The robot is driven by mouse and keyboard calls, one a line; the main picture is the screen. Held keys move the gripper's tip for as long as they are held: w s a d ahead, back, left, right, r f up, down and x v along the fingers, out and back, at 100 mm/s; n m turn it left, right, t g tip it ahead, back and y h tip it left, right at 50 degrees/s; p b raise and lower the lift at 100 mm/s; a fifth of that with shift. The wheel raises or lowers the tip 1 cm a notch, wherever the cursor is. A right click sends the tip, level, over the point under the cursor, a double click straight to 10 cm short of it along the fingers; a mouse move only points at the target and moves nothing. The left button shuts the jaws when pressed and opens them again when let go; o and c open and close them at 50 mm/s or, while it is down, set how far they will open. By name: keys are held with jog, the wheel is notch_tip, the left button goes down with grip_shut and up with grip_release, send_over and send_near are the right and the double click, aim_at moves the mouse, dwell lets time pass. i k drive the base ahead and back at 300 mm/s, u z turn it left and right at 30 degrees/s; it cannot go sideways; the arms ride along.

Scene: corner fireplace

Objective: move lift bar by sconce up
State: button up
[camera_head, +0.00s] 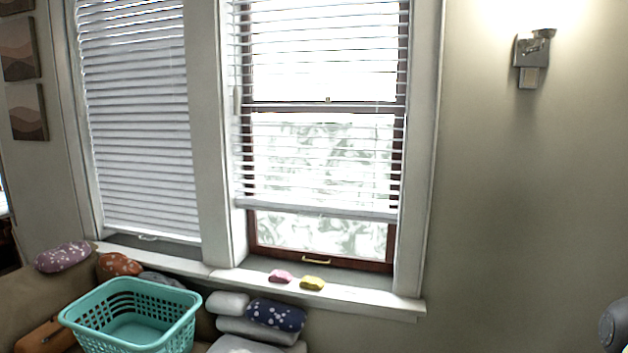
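The sconce (534,56) is a lit metal wall lamp at the upper right. The window nearest to it is the right one, with a dark red-brown frame. A small brass-yellow lift bar (316,260) sits on the bottom rail of its lower sash, just above the sill. A white blind (320,150) hangs over this window, its slats open. Its bottom rail (315,209) hangs above the brass bar, leaving the lowest pane uncovered. My gripper is not in view; a grey rounded part, which seems to be of my arm, shows at the right edge.
A pink item (280,276) and a yellow item (312,283) lie on the white sill (370,296) below the bar. A teal basket (135,318) and folded cloths (275,314) stand below. The left window's blind (140,120) hangs lower. The right wall is bare below the sconce.

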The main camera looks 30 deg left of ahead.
aim_at(317, 214)
jog(key=u, duration=0.15)
jog(key=i, duration=1.15)
jog(key=u, duration=0.95)
jog(key=i, duration=0.65)
jog(key=u, duration=0.35)
